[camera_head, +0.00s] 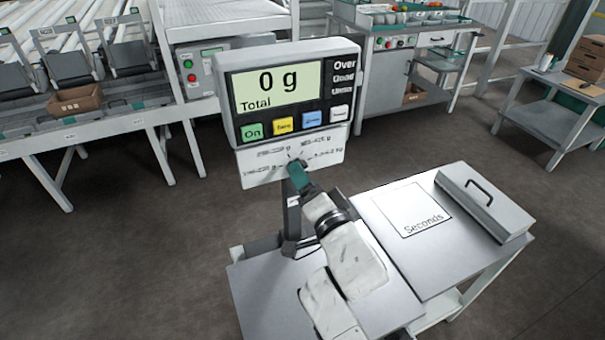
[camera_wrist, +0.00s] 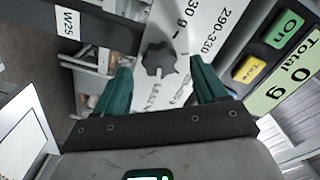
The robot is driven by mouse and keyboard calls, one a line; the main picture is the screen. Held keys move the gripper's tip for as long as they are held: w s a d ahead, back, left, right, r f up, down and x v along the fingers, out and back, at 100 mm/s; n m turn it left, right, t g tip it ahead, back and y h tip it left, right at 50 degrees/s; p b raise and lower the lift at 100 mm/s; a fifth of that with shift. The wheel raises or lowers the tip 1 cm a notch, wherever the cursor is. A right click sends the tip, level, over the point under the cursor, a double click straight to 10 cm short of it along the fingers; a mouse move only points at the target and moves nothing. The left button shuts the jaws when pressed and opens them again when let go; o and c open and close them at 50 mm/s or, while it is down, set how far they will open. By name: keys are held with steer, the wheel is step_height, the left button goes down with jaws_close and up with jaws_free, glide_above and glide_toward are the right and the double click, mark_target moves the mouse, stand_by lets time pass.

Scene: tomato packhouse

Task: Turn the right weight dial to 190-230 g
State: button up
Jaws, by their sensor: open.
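The weight dial is a dark, lobed knob (camera_wrist: 158,60) on the white label plate (camera_head: 262,165) below the scale's display head (camera_head: 290,85). In the wrist view my gripper (camera_wrist: 160,72) is open, with one green finger on each side of the knob and visible gaps to it. In the head view my gripper (camera_head: 298,174) is in front of the plate and hides most of the knob. Range labels surround the knob; "290-330" is readable in the wrist view, others are small or partly hidden. I cannot tell which range the knob points to. The display reads 0 g.
A post holds the display head above a metal table. The weighing plate marked "Seconds" (camera_head: 418,222) and a grey handled box (camera_head: 484,208) lie to the right. Coloured buttons (camera_head: 283,125) sit just above the label plate. Conveyors (camera_head: 80,125) stand behind.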

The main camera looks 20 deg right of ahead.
steer(key=shift+w, duration=1.2)
steer(key=shift+c, duration=0.4)
steer(key=c, duration=1)
steer(key=shift+o, duration=0.2)
